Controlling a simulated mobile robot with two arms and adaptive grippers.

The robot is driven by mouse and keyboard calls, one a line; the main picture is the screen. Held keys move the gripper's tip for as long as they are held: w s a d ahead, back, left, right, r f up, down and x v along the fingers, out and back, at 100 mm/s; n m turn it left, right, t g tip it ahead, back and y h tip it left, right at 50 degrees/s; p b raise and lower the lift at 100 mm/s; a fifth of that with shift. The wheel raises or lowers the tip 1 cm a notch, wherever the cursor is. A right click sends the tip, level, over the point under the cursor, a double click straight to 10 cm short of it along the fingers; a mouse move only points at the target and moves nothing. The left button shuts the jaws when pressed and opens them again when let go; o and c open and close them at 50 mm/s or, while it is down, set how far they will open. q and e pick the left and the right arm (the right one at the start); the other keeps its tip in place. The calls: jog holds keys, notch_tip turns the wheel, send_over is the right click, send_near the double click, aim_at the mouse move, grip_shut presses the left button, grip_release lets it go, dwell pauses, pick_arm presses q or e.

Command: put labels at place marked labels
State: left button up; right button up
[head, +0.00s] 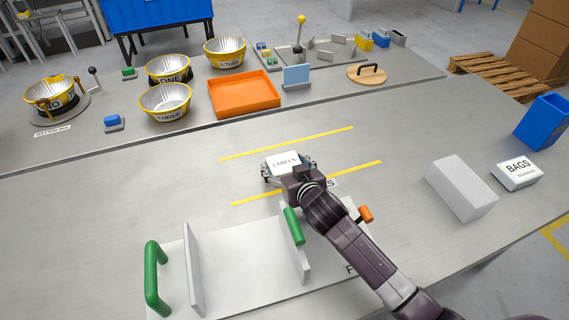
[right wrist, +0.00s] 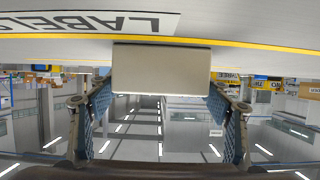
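The white labels box (head: 284,162), with "LABELS" printed on its top, is between the two yellow lines on the near table. My right gripper (head: 287,170) reaches it from the near side, one finger on each side. In the right wrist view the box (right wrist: 161,69) sits between the blue-padded fingertips (right wrist: 160,88), which appear to touch its sides. The place marked labels (right wrist: 95,22) shows as printed lettering beside a yellow line; in the head view my wrist hides most of it. I cannot tell whether the box touches the table. My left gripper is out of view.
A white press frame with green handles (head: 154,280) stands front left. A plain white block (head: 461,188), a bags box (head: 516,174) and a blue bin (head: 543,123) are at right. An orange tray (head: 244,95) and metal bowls (head: 166,102) stand farther back. The table left of the lines is clear.

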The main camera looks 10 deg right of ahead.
jog(key=shift+r, duration=0.2)
jog(key=shift+v, duration=3.75)
